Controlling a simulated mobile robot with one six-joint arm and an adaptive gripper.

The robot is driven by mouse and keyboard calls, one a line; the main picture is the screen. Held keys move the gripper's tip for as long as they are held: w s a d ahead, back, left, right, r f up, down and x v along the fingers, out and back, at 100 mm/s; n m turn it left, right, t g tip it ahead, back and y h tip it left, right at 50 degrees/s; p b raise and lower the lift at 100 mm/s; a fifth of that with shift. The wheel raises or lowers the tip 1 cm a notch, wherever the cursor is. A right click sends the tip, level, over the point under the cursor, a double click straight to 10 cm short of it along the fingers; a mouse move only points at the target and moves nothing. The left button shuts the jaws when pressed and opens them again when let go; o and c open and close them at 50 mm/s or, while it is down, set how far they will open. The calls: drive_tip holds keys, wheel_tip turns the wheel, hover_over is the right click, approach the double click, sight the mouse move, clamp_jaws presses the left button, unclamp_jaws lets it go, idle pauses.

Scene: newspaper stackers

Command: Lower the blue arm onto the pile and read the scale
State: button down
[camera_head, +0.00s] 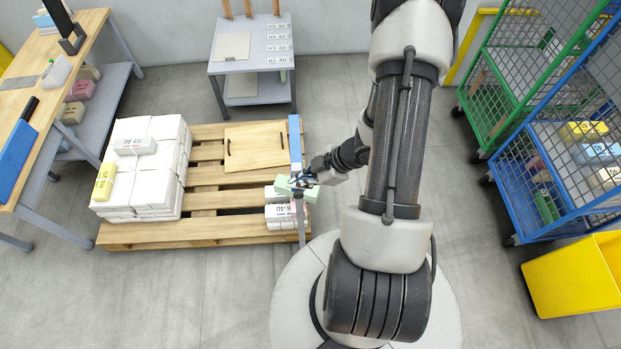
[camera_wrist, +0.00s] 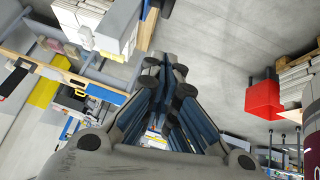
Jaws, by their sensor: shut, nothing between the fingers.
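The blue arm (camera_head: 295,140) is a long flat blue bar beside the right edge of the pallet. A thin grey post (camera_head: 301,226) stands below it. The pile (camera_head: 279,216) is a low stack of white labelled bundles at the pallet's front right corner. A pale green block (camera_head: 311,195) shows above the pile, partly behind my gripper. My gripper (camera_head: 304,178) is at the lower end of the blue arm; I cannot tell whether they touch. In the wrist view its fingers (camera_wrist: 166,68) are closed together and empty. I cannot make out any scale reading.
A tall stack of white bundles (camera_head: 152,171) with a yellow one (camera_head: 105,182) fills the pallet's left side. A wooden board (camera_head: 255,147) lies at its back. A grey table (camera_head: 250,62) stands behind. A blue cage trolley (camera_head: 512,184) and yellow bin (camera_head: 570,281) are at right.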

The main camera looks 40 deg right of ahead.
sight(298, 190)
drive_tip(key=shift+w+a+f+b, duration=0.15)
drive_tip(key=shift+w+f+b, duration=0.2)
drive_tip(key=shift+f, duration=0.8)
drive_tip(key=shift+w+a+f+b, duration=0.1)
drive_tip(key=shift+w+f+b, duration=0.25)
drive_tip(key=shift+f, duration=0.85)
drive_tip(key=shift+w+a+f+b, duration=0.15)
drive_tip(key=shift+w+f+b, duration=0.2)
drive_tip(key=shift+f, duration=0.8)
drive_tip(key=shift+s, duration=0.1)
